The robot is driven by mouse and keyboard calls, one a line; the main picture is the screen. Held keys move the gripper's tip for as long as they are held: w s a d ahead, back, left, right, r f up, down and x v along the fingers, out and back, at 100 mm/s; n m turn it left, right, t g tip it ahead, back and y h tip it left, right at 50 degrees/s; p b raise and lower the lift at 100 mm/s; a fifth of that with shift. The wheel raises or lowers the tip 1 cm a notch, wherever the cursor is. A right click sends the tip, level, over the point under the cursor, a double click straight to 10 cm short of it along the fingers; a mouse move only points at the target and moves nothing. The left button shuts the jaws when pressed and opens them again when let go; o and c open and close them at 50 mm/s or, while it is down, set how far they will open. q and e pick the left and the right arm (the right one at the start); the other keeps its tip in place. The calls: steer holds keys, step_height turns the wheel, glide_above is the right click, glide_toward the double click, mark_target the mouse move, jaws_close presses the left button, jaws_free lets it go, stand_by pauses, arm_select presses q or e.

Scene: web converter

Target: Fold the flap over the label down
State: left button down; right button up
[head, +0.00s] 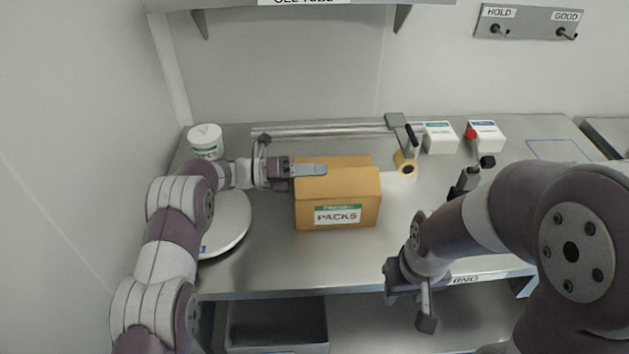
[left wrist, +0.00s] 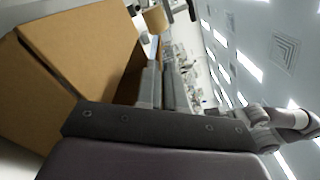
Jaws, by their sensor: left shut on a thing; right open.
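The cardboard box (head: 338,190) stands on the steel table, its green-and-white PACKS label (head: 338,215) facing front and uncovered. My left gripper (head: 308,169) reaches in from the left at the box's top left edge. Its jaws are shut on part of the box; I cannot tell whether that is a flap or a wall. In the left wrist view the box (left wrist: 70,70) fills the left side beside the fingers (left wrist: 150,85), with a dark brown shaded face near them. My right gripper (head: 412,303) is open and empty, low in front of the table edge, apart from the box.
A white round plate (head: 230,225) lies left of the box, and a white tub (head: 206,142) stands behind it. A tape roll (head: 405,163) and two small white boxes (head: 440,137) (head: 486,135) are behind right.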

arm_select(q)
steer(key=shift+w+f+n+b, duration=0.25)
steer(key=shift+f+n+b, duration=0.3)
steer(key=shift+n+b, duration=0.45)
arm_select(e)
step_height(320, 180, down, 4)
steer(key=shift+r, duration=0.2)
arm_select(q)
steer(key=c, duration=1.3)
jaws_free()
steer(key=shift+f, duration=0.1)
